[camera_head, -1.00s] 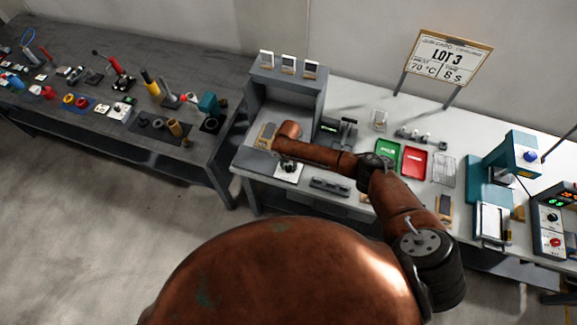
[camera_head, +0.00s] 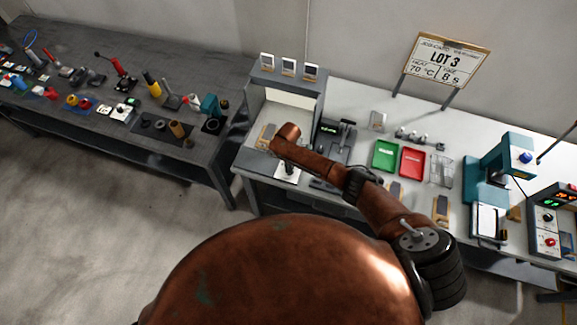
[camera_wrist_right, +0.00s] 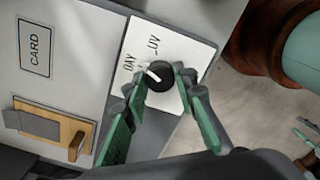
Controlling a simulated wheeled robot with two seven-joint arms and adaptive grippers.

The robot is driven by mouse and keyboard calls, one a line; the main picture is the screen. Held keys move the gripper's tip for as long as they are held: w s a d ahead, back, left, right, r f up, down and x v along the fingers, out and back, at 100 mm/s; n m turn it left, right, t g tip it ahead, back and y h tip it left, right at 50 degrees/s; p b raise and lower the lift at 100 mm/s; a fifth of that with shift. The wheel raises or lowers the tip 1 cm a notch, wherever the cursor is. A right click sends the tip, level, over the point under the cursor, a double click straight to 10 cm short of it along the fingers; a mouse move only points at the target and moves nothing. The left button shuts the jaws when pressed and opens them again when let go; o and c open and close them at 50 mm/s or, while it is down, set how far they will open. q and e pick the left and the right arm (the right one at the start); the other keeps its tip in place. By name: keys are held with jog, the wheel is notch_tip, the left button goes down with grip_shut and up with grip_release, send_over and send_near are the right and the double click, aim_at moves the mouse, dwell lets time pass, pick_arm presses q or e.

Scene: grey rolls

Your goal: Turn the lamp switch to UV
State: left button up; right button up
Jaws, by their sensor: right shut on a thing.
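The lamp switch is a round black knob (camera_wrist_right: 163,84) on a white plate (camera_wrist_right: 185,50) marked DAY and UV. The knob's white mark points up-left, towards the DAY label. My right gripper (camera_wrist_right: 161,82) is shut on the knob, one green-grey finger on each side. In the head view the white switch plate (camera_head: 287,177) lies at the front of the grey lamp booth (camera_head: 262,77), with my right arm over it. The inside back of the booth looks brightly lit.
A wooden holder with a grey piece (camera_wrist_right: 50,127) lies left of the knob, near a CARD outline (camera_wrist_right: 35,48). Green (camera_head: 385,155) and red (camera_head: 412,162) trays, a teal press (camera_head: 487,175) and a control box (camera_head: 548,225) stand to the right.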

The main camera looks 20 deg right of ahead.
jog(key=m+p, duration=0.1)
jog(key=m, duration=0.3)
jog(key=shift+m, duration=0.3)
jog(key=shift+m+p, duration=0.5)
jog(key=shift+m, duration=1)
jog(key=o, duration=1.2)
jog(key=shift+c, duration=0.2)
notch_tip(320, 180, up, 12)
